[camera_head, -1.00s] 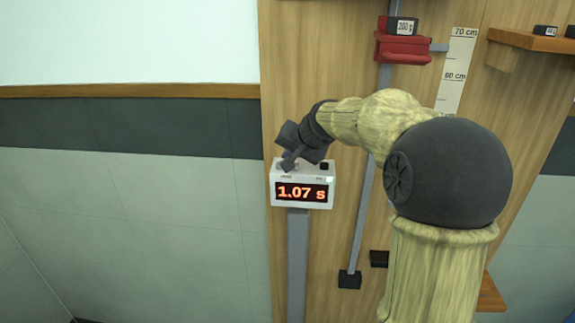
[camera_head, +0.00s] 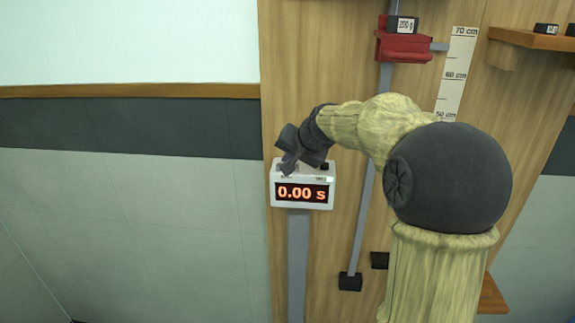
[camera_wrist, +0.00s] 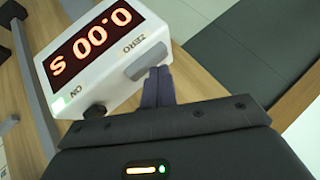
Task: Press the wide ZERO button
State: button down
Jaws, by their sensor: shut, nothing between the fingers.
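The white timer box (camera_head: 330,200) with a lit red display reading 0.00 s stands on a grey post in the head view. It also shows tilted in the wrist view (camera_wrist: 150,30). The wide grey ZERO button (camera_wrist: 145,62) is on its top face beside the printed word ZERO. My gripper (camera_wrist: 158,73) is shut and empty, with its fingertips at the edge of this button and seemingly touching it. How far the button is pushed in cannot be told. In the head view my gripper (camera_head: 287,170) covers the button.
A small black button (camera_wrist: 95,110) marked ON sits beside a green light on the box. A sloping grey rail (camera_head: 364,215) runs to the right on the wooden board. A red bracket (camera_head: 402,48) holds a labelled weight higher up. The tiled wall at left is clear.

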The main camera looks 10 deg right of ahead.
jog(key=shift+r+p, duration=0.5)
jog(key=shift+r, duration=0.15)
jog(key=shift+r, duration=0.1)
notch_tip(320, 180, up, 6)
jog(key=p, duration=0.4)
dwell(0.3)
dwell(0.4)
jog(key=s+f+n+g+h+b, duration=0.2)
jog(key=s+f+n+g+b, duration=0.3)
jog(key=s+f, duration=2.3)
notch_tip(320, 180, down, 4)
jog(key=g+b, duration=0.1)
jog(key=b, duration=0.3)
jog(key=shift+s+h, duration=0.25)
jog(key=shift+h, duration=0.15)
